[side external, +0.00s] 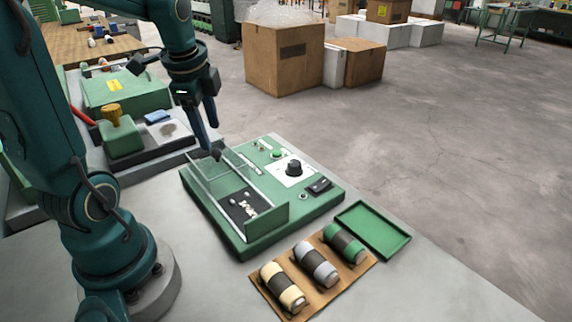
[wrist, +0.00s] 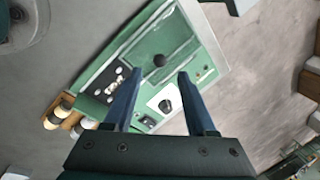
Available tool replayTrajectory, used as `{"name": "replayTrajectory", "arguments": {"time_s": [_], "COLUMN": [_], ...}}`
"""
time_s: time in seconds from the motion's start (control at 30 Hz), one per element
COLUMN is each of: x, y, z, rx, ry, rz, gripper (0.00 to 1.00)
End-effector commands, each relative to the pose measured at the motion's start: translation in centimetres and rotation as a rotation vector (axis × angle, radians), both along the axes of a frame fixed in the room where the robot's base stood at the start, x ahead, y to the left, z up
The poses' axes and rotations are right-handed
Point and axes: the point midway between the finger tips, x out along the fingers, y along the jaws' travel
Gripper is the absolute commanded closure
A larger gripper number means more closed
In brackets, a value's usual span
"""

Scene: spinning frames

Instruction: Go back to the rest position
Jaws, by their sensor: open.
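My gripper (side external: 211,136) hangs pointing down above the back left part of a green machine (side external: 225,241) with a clear-walled channel. In the wrist view my gripper (wrist: 158,88) is open, its two blue fingers apart with nothing held between them. A small dark ball-shaped knob (wrist: 159,60) on the machine shows between and beyond the fingertips; the knob also shows in the side view (side external: 216,155), just below the fingers. I cannot tell whether the fingers touch it.
A wooden board (side external: 260,279) with cream, grey and green rolls lies in front, beside an empty green tray (side external: 402,246). The machine's panel carries a black dial (side external: 293,168). Cardboard boxes (side external: 283,60) stand on the floor behind.

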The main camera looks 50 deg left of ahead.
Motion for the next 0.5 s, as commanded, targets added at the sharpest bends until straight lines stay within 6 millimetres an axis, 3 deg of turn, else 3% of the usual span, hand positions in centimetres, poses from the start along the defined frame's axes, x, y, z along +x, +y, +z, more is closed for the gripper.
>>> {"name": "replayTrajectory", "arguments": {"time_s": [0.17, 0.27, 0.37, 0.5], "x": [0.1, 0.7, 0.8, -0.9], "y": [-0.2, -1.6, -4.7, -10.0], "z": [0.0, 0.9, 2.2, 3.2], "rx": [0.002, 0.022, 0.038, -0.035], "ry": [-0.002, -0.035, -0.094, -0.225], "rz": [-0.01, -0.071, -0.153, -0.084], "gripper": [0.43, 0.43, 0.43, 0.43]}}
